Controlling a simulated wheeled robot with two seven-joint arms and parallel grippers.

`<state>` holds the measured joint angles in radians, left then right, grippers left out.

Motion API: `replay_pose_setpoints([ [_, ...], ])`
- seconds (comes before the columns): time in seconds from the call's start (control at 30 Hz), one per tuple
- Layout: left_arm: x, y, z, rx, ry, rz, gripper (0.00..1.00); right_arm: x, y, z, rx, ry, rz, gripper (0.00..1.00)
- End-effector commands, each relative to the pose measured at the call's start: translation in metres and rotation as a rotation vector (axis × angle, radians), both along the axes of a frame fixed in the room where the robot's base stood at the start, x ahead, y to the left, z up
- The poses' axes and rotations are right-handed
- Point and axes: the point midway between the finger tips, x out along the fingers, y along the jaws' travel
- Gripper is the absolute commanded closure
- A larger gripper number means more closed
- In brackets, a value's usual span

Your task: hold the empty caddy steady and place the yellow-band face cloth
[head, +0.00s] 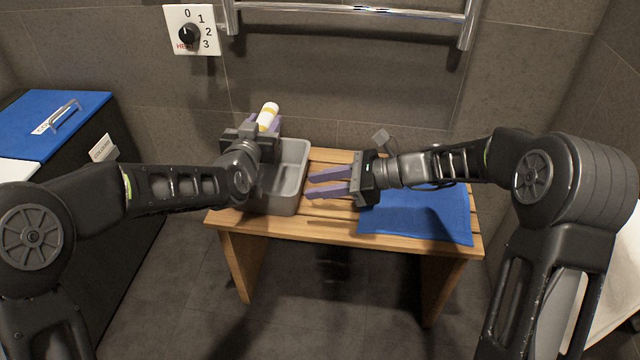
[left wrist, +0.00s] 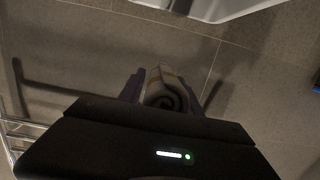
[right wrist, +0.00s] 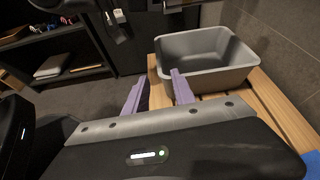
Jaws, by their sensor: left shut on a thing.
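The yellow-band face cloth (head: 268,112) is a pale roll. My left gripper (head: 264,122) is shut on it, above the far left part of the caddy in the head view. The roll's spiral end shows between the fingers in the left wrist view (left wrist: 166,92). The caddy (head: 290,182) is a grey open-topped bin on the left part of the wooden bench. Its visible inside looks empty in the right wrist view (right wrist: 205,62); my left arm hides part of it in the head view. My right gripper (head: 310,184) is open, fingers pointing at the caddy's right wall; contact is unclear.
The wooden bench (head: 330,228) has a blue cloth or mat (head: 425,218) on its right side, under my right arm. A towel rail (head: 350,10) and a heat dial (head: 190,32) are on the back wall. A blue-lidded unit (head: 55,115) stands at left.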

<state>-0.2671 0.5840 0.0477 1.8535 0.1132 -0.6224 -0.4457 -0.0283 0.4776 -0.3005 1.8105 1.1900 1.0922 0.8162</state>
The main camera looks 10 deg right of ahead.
Motion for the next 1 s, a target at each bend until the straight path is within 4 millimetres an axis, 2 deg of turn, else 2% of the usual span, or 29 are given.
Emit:
replay_pose_setpoints([
  [0.47,0.0,0.0,0.0,0.0,0.0,0.0,0.98,0.002,0.008,-0.003,0.0,0.001,0.003,0.69],
  [0.67,0.0,0.0,0.0,0.0,0.0,0.0,0.98,0.009,0.03,-0.013,0.0,0.002,0.005,0.69],
  [1.0,0.0,0.0,0.0,0.0,0.0,0.0,0.98,0.028,0.083,-0.037,-0.002,0.001,0.004,0.69],
])
